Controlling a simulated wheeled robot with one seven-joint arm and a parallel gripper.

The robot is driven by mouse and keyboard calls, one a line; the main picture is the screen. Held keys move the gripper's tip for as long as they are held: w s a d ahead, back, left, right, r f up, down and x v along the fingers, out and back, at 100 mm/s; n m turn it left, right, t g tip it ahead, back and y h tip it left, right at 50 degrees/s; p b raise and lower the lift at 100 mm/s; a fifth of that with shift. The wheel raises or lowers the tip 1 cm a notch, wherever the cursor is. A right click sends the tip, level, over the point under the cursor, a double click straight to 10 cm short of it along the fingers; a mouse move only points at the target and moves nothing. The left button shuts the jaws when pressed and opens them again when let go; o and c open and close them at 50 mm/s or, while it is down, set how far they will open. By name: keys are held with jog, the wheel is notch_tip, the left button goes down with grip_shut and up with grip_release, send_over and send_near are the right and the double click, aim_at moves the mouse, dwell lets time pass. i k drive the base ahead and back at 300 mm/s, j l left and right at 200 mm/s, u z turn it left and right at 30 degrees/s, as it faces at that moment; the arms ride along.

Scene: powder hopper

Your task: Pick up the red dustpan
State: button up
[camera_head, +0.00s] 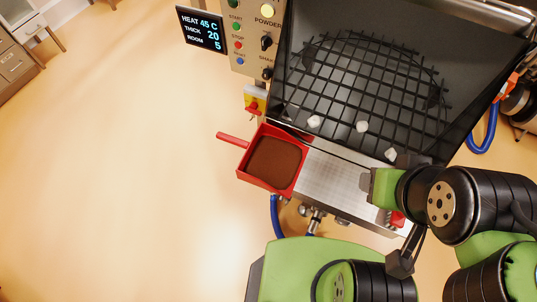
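The red dustpan (242,165) rests on the left end of the metal shelf at the front of the hopper. Brown powder fills its pan, and its red handle points left past the shelf edge. My gripper (376,187) is at the right part of the shelf, well to the right of the dustpan and apart from it.
The black hopper (467,40) has a grate (355,85) with several white lumps on it. A control panel (250,35) and display (202,29) stand at its left. A red object (398,218) is partly hidden by my arm.

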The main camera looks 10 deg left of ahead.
aim_at(274, 160)
jog(key=j+u, duration=0.1)
jog(key=j, duration=0.35)
jog(key=i+j+u, duration=0.15)
jog(key=j, duration=0.25)
jog(key=i+j+u, duration=0.1)
jog(key=j, duration=0.3)
jog(key=i+j+u, duration=0.15)
jog(key=j, duration=0.3)
jog(key=i+j+u, duration=0.1)
jog(key=j, duration=0.25)
